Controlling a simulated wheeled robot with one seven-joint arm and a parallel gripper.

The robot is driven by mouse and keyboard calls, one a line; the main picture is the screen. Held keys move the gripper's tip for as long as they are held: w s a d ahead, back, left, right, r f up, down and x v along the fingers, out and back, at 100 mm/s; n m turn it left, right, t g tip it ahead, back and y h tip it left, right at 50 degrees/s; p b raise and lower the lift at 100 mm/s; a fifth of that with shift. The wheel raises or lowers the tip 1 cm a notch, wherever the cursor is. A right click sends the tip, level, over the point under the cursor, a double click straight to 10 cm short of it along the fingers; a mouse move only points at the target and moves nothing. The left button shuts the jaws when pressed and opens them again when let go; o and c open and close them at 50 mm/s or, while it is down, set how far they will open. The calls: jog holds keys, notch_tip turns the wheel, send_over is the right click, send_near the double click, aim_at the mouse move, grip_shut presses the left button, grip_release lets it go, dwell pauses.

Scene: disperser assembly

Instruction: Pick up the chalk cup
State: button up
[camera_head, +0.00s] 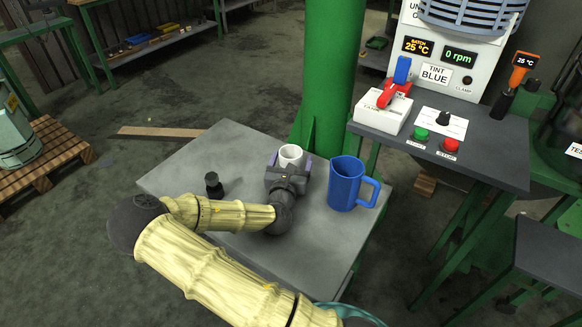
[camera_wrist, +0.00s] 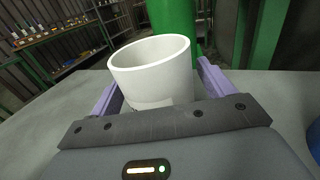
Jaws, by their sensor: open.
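The chalk cup (camera_head: 290,154) is a small white cup standing upright on the grey table (camera_head: 225,145). In the wrist view the white cup (camera_wrist: 155,72) fills the middle, its open rim facing up and tilted in the picture. My gripper (camera_head: 290,160) is low over the table with its purple fingers on both sides of the cup. In the wrist view the fingers of my gripper (camera_wrist: 158,88) show left and right of the cup, and they are open. The cup's lower part is hidden behind the gripper body. Whether a finger touches the cup, I cannot tell.
A blue mug (camera_head: 345,185) stands close to the right of my gripper. A small black object (camera_head: 213,186) stands to the left. A green column (camera_head: 329,70) rises behind the table. A machine with red and green buttons (camera_head: 436,140) is at the right.

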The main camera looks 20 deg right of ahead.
jog(key=shift+w+d, duration=0.15)
jog(key=shift+w, duration=0.1)
dwell(0.3)
jog(key=c, duration=1.1)
jog(key=shift+r, duration=0.2)
jog(key=shift+c, duration=0.2)
notch_tip(320, 180, up, 10)
jog(key=p, duration=0.3)
jog(key=shift+f, duration=0.2)
dwell(0.3)
